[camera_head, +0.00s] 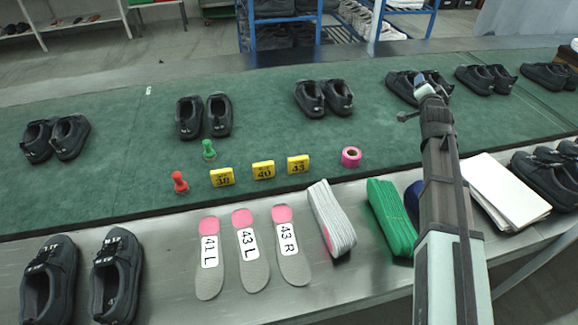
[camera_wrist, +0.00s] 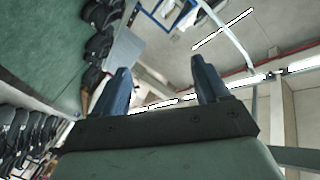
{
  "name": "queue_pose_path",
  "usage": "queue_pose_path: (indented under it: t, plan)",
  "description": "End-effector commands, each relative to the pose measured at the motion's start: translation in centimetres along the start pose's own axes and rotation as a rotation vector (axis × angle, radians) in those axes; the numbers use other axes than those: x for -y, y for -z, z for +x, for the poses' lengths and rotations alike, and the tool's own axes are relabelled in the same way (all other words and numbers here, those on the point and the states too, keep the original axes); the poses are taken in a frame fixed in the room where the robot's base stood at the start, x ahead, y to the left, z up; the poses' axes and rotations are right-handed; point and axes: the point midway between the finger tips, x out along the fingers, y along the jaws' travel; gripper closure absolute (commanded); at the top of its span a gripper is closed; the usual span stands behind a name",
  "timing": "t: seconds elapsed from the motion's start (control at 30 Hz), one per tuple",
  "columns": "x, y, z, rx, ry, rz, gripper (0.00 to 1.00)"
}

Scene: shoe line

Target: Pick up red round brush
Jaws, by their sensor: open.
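A small red round brush (camera_head: 180,182) with a knob-like handle stands on the green mat near its front edge, left of centre in the head view. A similar green brush (camera_head: 208,150) stands just behind it to the right. My gripper (camera_wrist: 158,78) shows in the wrist view with its two dark fingers apart and nothing between them. In the head view my arm reaches up on the right, far from the red brush. The fingers cannot be made out clearly there. The red brush cannot be made out in the wrist view.
Yellow number blocks (camera_head: 263,171) and a pink tape roll (camera_head: 351,157) are right of the red brush. Insoles (camera_head: 251,255), white laces (camera_head: 331,220) and green laces (camera_head: 391,218) lie on the metal ledge in front. Black shoe pairs (camera_head: 204,116) line the mat behind.

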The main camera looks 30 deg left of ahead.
Motion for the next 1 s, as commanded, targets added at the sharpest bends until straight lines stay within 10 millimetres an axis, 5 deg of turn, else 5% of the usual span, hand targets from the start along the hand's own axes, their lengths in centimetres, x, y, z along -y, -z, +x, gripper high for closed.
queue_pose_path:
  t: [0.23, 0.47, 0.77, 1.0]
  plan:
    - [8.5, -11.0, -0.3, 0.219, 0.012, -0.142, 0.26]
    - [15.7, -20.8, -2.9, 0.417, 0.041, -0.296, 0.26]
    - [24.5, -33.1, -9.3, 0.671, 0.113, -0.52, 0.26]
    - [30.6, -41.9, -16.7, 0.864, 0.195, -0.718, 0.26]
